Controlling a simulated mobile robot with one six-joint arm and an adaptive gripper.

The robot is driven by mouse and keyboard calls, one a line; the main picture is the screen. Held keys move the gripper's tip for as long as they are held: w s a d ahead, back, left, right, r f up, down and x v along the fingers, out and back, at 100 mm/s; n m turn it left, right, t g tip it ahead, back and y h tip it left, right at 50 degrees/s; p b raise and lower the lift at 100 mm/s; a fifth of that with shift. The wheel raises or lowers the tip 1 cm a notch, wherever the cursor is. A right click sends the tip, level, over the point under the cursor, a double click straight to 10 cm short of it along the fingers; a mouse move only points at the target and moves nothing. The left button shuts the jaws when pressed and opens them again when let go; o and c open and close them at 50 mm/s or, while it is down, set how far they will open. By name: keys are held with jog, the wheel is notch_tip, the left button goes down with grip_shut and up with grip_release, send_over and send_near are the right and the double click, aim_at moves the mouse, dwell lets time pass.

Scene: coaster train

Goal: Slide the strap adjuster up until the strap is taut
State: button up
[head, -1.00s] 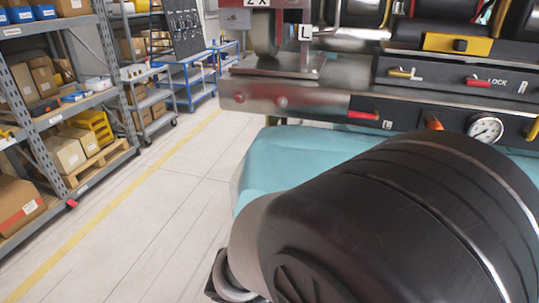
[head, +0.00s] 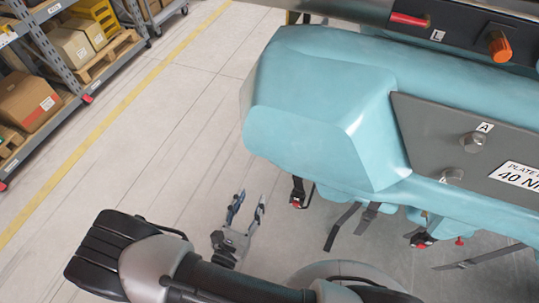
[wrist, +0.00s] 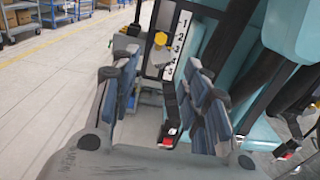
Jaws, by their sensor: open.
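In the head view my gripper (head: 249,200) is open and empty over the floor, left of and below the teal train car (head: 300,95). Black straps hang under the car: one with a red-marked buckle (head: 297,196) closest to my gripper, loose black strap ends (head: 342,228) beside it, and another red-marked buckle (head: 421,240) further right. In the wrist view my gripper's (wrist: 163,80) blue-padded fingers are spread. A black strap with a red-marked buckle (wrist: 171,133) appears between them, close to the right finger. I cannot tell which part is the strap adjuster.
The car's grey side plate (head: 450,140) carries bolts. A white plate numbered 1 to 5 (wrist: 178,45) with a yellow knob stands ahead in the wrist view. A storage rack (head: 55,60) is at the upper left. The floor left of the car is clear.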

jog(key=b+x, duration=0.2)
jog(key=x, duration=1.4)
jog(key=shift+w+d, duration=0.1)
jog(key=shift+w, duration=0.05)
jog(key=shift+c, duration=0.2)
grip_shut()
